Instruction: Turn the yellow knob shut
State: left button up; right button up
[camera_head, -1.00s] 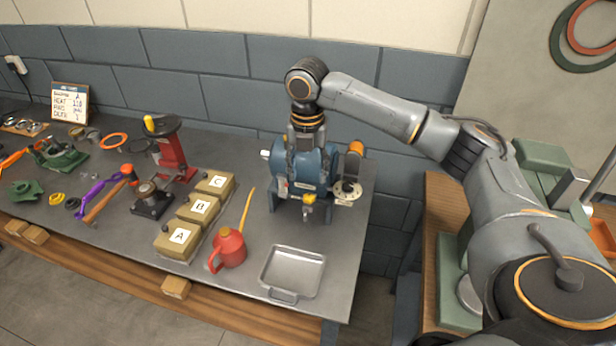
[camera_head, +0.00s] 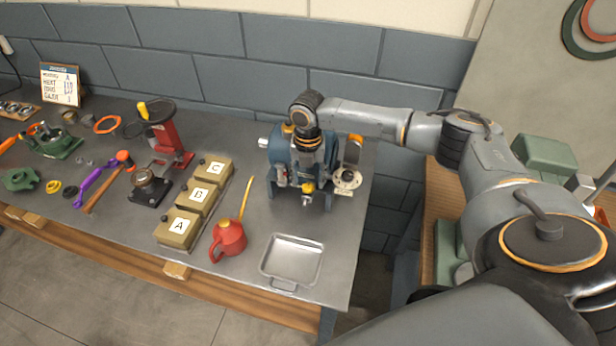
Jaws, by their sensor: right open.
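The yellow knob (camera_head: 308,187) sits on a small grey tap low on the front of the blue casing (camera_head: 283,158). My right gripper (camera_head: 306,172) points down in front of the casing, just above the knob. It is open and holds nothing that I can see. Its fingers are small and dark here, and I cannot tell whether they touch the knob. The gripper hides part of the casing's front. My left gripper is not in view.
An empty metal tray (camera_head: 292,258) lies in front of the casing. A red oil can (camera_head: 229,240) with a long yellow spout stands left of it. Boxes A (camera_head: 178,229), B and C stand further left, beside a red press (camera_head: 170,145). A round plate (camera_head: 347,180) is right of the knob.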

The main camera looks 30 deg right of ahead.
jog(key=shift+s+f, duration=0.1)
jog(key=shift+f, duration=0.55)
jog(key=shift+a+f, duration=0.1)
jog(key=shift+f, duration=0.05)
jog(key=shift+c, duration=0.4)
grip_shut()
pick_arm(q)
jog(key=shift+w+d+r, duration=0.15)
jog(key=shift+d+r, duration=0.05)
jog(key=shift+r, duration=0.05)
pick_arm(e)
jog(key=shift+m, duration=0.3)
